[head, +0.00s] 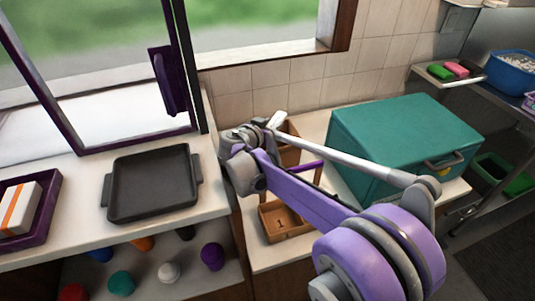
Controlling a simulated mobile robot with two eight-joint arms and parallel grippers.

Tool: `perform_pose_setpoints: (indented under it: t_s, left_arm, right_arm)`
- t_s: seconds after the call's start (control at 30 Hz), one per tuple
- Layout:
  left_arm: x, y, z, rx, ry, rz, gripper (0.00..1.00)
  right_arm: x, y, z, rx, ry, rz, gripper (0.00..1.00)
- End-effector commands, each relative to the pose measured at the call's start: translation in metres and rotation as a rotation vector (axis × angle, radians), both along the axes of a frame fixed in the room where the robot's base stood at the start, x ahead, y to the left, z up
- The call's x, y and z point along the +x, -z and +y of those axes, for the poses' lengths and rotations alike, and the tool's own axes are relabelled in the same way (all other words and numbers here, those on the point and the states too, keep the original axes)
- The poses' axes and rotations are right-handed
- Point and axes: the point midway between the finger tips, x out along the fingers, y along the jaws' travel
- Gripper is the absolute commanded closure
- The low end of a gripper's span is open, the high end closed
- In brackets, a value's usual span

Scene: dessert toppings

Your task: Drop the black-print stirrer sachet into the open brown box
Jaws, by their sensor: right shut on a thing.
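My right arm reaches in from the lower right, and its gripper (266,123) is at the far end of the arm, near the tiled wall. It is shut on a small white piece, apparently the stirrer sachet (278,119); its print is too small to read. An open brown box (288,235) with a dark mark like a "1" stands on the counter, below and to the right of the gripper. A second brown box-like part (291,130) shows just behind the gripper, partly hidden by it and my arm. My left gripper is out of view.
A teal case (390,135) with a handle stands right of the boxes. A black tray (152,184) lies on the left counter, beside a purple tray (50,207) holding a white-orange box. A purple-framed window (100,148) is behind. Colored knob-like things sit on the shelf below.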

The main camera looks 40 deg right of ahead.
Motion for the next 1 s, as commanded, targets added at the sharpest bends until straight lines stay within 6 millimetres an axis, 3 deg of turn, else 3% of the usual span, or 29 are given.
perform_pose_setpoints:
  t_s: [0.17, 0.2, 0.37, 0.73, 1.0]
  left_arm:
    - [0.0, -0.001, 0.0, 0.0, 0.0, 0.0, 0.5]
    - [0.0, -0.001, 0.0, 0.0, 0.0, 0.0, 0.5]
    - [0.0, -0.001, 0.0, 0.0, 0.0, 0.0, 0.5]
    - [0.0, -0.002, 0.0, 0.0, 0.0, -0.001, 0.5]
    - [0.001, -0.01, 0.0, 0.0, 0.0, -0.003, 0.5]
  right_arm:
    - [0.0, -0.001, 0.0, 0.0, 0.0, 0.0, 1.0]
    - [0.0, -0.001, 0.0, 0.0, 0.0, 0.0, 0.52]
    - [0.0, -0.001, 0.0, 0.0, 0.0, 0.0, 0.25]
    - [0.0, -0.007, 0.0, 0.0, 0.0, 0.0, 0.25]
    - [0.0, -0.055, 0.0, 0.0, 0.0, -0.001, 0.25]
